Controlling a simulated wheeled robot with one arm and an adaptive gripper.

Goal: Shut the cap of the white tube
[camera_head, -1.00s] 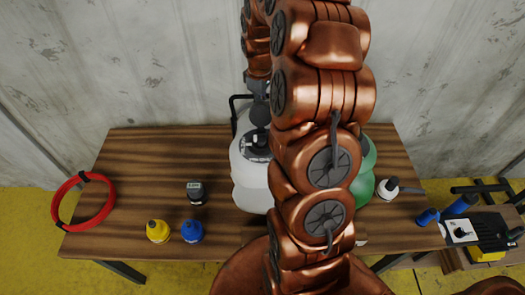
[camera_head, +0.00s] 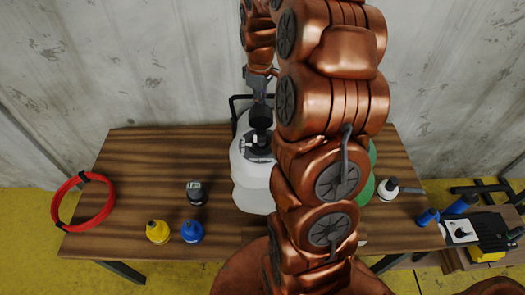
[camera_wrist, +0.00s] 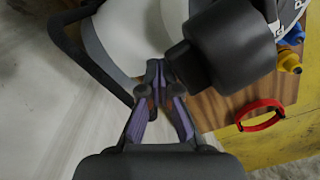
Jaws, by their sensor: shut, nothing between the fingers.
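The white tube (camera_head: 247,165) stands on the wooden table, partly hidden behind my arm. Its black cap (camera_head: 261,117) shows above the dark valve (camera_head: 257,145) on the tube's top and looks raised off it. In the wrist view the cap is a large black cylinder (camera_wrist: 222,45) just right of my fingertips, with the white tube (camera_wrist: 140,25) behind. My gripper (camera_wrist: 160,72) is shut and empty beside the cap; I cannot tell whether it touches. In the head view my gripper (camera_head: 258,85) is above and behind the cap.
A green tube (camera_head: 366,185) is mostly hidden behind my arm. A black handle (camera_wrist: 80,55) curves beside the gripper. Yellow (camera_head: 158,232), blue (camera_head: 192,231) and dark (camera_head: 196,192) bottles and a red ring (camera_head: 83,202) lie left. A white bottle (camera_head: 388,189) is right.

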